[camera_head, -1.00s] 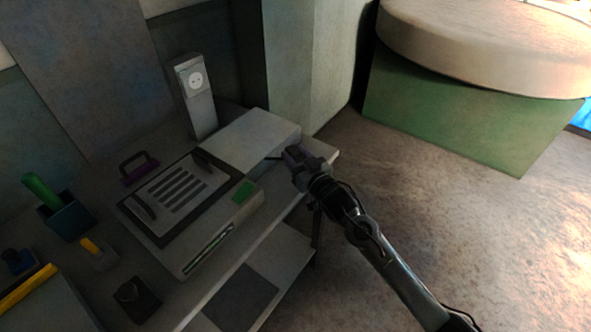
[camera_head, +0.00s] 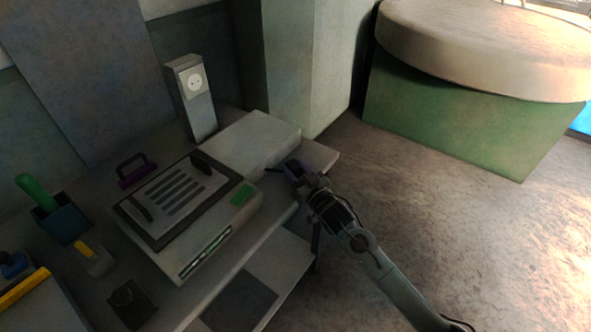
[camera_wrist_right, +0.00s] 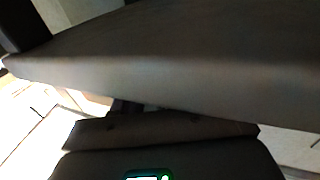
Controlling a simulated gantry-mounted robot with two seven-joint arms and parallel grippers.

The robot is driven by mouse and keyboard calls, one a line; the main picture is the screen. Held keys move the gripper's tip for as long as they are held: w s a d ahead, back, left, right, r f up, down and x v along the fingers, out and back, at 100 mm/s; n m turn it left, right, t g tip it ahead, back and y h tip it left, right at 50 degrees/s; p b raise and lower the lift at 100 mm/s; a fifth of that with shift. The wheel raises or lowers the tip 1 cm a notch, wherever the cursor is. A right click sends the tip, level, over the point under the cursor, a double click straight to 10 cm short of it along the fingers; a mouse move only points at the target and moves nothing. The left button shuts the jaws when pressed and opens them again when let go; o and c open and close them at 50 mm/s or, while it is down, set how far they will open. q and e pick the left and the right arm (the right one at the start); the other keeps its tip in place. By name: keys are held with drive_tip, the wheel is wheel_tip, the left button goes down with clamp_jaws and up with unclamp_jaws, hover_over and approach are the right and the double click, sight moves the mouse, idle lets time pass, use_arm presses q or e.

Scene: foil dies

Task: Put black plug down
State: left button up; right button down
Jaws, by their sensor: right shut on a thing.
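My right gripper (camera_head: 294,170) is at the right end of the bench, beside the right end of the white machine. It is shut on a small dark thing, which I take to be the black plug (camera_head: 275,170); only a thin dark bit of it shows, sticking out to the left of the fingers. The fingers hide the rest. In the right wrist view a broad grey surface fills most of the picture, and the plug cannot be made out. I cannot tell whether the plug touches the bench. My left gripper is not in view.
The white machine (camera_head: 216,254) has a slotted plate and a green patch. A socket post (camera_head: 199,108) stands behind it. A purple-based handle (camera_head: 136,170), a blue cup (camera_head: 66,223) and a black block (camera_head: 131,304) stand to the left. The bench corner (camera_head: 319,156) looks bare.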

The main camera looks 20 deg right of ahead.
drive_tip(key=shift+f, duration=0.5)
drive_tip(key=c, duration=1)
unclamp_jaws()
drive_tip(key=shift+f, duration=0.1)
drive_tip(key=o, duration=0.4)
drive_tip(key=shift+s+f, duration=0.1)
drive_tip(key=shift+f, duration=0.1)
drive_tip(key=shift+r, duration=0.5)
drive_tip(key=shift+s+r, duration=0.2)
drive_tip(key=s+f+g+h+p, duration=0.1)
drive_tip(key=s+f+g, duration=0.3)
drive_tip(key=s, duration=1)
drive_tip(key=s+f+g+h+p, duration=0.1)
drive_tip(key=s+f+g, duration=0.3)
drive_tip(key=s, duration=1)
drive_tip(key=s+d+f+g+h+p, duration=0.1)
drive_tip(key=s+f+g, duration=0.3)
drive_tip(key=s, duration=1.1)
drive_tip(key=shift+f+g, duration=0.35)
drive_tip(key=shift+g, duration=0.65)
